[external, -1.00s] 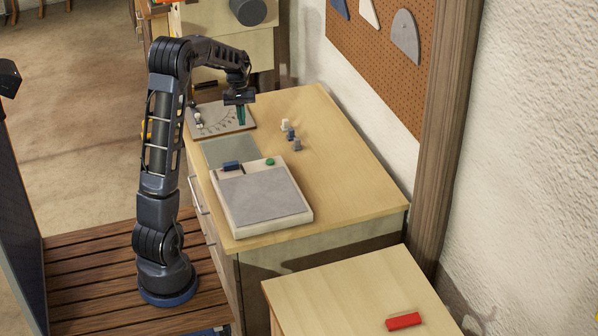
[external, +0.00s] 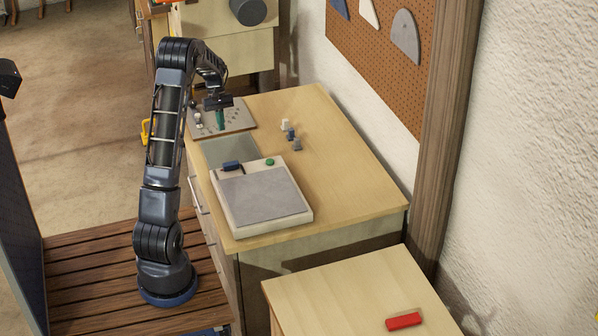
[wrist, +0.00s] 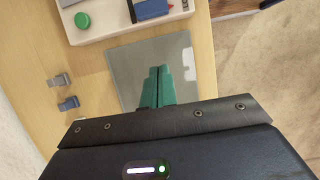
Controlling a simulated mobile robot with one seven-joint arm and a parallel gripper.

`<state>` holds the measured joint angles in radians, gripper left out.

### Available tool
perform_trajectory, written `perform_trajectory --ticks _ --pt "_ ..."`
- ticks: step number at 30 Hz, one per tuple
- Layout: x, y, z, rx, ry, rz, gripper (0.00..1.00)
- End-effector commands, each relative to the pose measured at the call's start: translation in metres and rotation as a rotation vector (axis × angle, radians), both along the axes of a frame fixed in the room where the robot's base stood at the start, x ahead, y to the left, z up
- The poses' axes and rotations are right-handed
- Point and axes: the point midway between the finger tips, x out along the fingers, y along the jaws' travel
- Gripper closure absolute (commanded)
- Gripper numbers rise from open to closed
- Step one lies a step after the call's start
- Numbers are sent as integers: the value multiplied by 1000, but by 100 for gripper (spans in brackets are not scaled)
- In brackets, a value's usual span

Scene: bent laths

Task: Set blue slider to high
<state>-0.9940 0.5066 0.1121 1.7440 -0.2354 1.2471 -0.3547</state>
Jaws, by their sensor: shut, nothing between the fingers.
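The pale box (external: 238,226) has a grey top and a green button (external: 270,161). A grey-green flat plate (external: 232,150) lies behind it. The dial panel (external: 243,121) lies farther back. The right part of the bench (external: 345,165) is clear. A red block (external: 403,321) lies on another table.

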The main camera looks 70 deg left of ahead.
Motion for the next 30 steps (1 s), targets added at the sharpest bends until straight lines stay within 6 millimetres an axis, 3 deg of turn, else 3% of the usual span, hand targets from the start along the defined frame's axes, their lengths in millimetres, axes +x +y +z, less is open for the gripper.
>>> perform_trajectory --ticks 8,22,30 --pt "0 -9 -20 -2 1 -1 100" --pt "0 -39 -97 -3 1 0 100" --pt "0 -72 -92 0 -1 -2 100"
